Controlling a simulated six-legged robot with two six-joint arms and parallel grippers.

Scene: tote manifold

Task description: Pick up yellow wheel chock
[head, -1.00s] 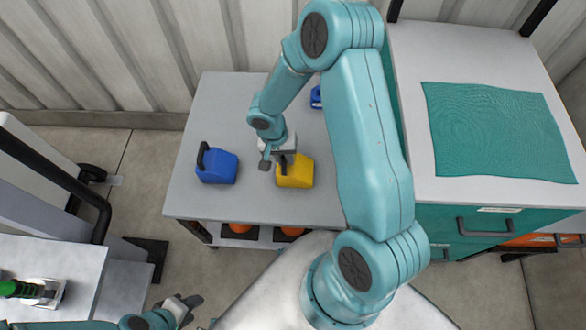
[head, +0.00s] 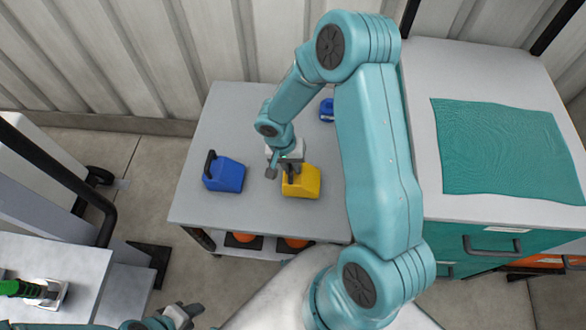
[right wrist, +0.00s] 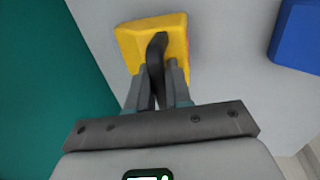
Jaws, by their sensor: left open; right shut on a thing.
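The yellow wheel chock (head: 302,183) is a yellow block with a dark handle, at the grey table's front middle. My right gripper (head: 282,170) reaches down over its left side and is shut on the handle. In the right wrist view the dark handle stands between the fingers (right wrist: 157,88), with the yellow body (right wrist: 135,45) beyond them. I cannot tell whether the chock is clear of the tabletop. My left gripper (head: 189,312) is open and empty, low at the bottom of the head view, away from the table.
A blue block with a black handle (head: 224,175) stands left of the chock on the grey table (head: 255,208). A small blue thing (head: 327,110) is at the back. Orange cones (head: 296,242) show below. A teal drawer cabinet (head: 470,240) with a green mat (head: 505,145) stands right.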

